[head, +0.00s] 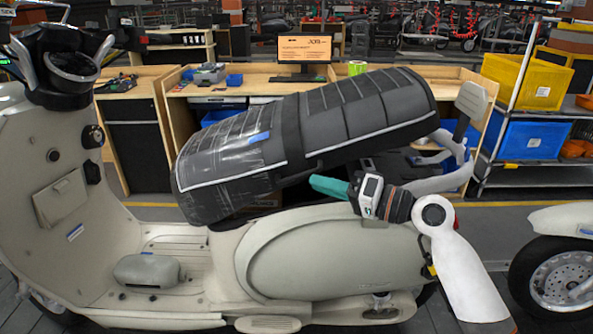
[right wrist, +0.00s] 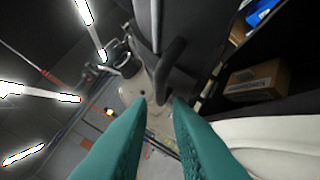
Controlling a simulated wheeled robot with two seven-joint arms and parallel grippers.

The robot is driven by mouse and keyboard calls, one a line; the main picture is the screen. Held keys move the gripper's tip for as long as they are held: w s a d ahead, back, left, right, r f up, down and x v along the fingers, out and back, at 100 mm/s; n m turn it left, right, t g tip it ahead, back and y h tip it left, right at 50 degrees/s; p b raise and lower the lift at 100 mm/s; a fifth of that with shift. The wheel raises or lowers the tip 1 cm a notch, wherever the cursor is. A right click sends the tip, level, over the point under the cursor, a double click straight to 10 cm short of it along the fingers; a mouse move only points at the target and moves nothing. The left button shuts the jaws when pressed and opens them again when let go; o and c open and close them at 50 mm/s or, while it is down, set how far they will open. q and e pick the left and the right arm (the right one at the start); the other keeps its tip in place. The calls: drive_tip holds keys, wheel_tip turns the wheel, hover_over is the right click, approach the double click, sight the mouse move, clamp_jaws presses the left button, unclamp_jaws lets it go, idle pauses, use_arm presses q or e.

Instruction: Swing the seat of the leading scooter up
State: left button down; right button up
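The leading scooter (head: 320,255) is cream-coloured and stands side-on across the head view. Its long dark seat (head: 345,110) is tilted, with the right end raised well above the body and the left end low. My right gripper (head: 314,183), with green fingers, is just below the seat's lower edge and above the body panel. In the right wrist view its fingers (right wrist: 161,102) are apart with nothing clearly held between them. A dark hooked part (right wrist: 168,68) shows just beyond the fingertips; I cannot tell whether they touch it. My left gripper is not in view.
A second scooter's wheel (head: 560,280) shows at the right edge. Behind stand wooden workbenches (head: 140,85) with a monitor (head: 304,50). A rack at the right holds a yellow crate (head: 525,80) and a blue crate (head: 533,141).

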sight(296, 177)
drive_tip(key=shift+p+x, duration=0.8)
drive_tip(key=shift+x, duration=2.4)
drive_tip(key=shift+c, duration=0.2)
clamp_jaws()
